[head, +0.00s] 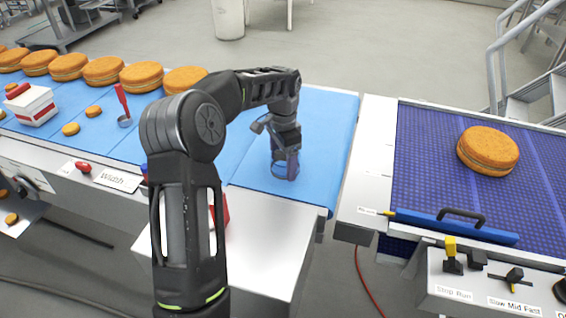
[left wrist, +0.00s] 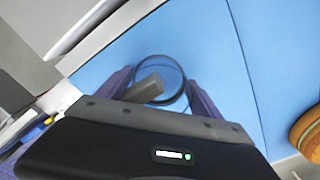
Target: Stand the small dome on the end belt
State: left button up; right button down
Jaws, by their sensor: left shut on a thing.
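My left gripper (head: 286,168) is low over the light blue belt (head: 325,140), near that belt's right end. In the left wrist view the left gripper's fingers (left wrist: 160,95) are on either side of a small clear dome (left wrist: 168,72) with a dark round rim and a grey knob. The gripper is shut on the dome. In the head view the fingers mostly hide the dome. I cannot tell whether its rim touches the belt. My right gripper is not in view.
A dark blue mesh belt (head: 540,190) on the right carries a filled round (head: 487,150), behind a blue bar with a black handle (head: 462,216). Several rounds, a white-and-red box (head: 32,104) and a red-handled scoop (head: 123,108) are on the light blue belt to the left.

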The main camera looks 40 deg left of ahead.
pick_arm(q)
jog(key=shift+f, duration=0.5)
jog(key=shift+f, duration=0.1)
jog(key=o, duration=1.3)
jog(key=shift+o, duration=0.2)
notch_tip(320, 180, up, 8)
jog(key=shift+w+r+b, duration=0.1)
jog(key=shift+r+b, duration=0.05)
jog(key=shift+b, duration=0.3)
notch_tip(320, 180, up, 3)
jog(key=shift+r+p, duration=0.15)
jog(key=shift+p, duration=0.95)
jog(key=shift+r+p, duration=0.35)
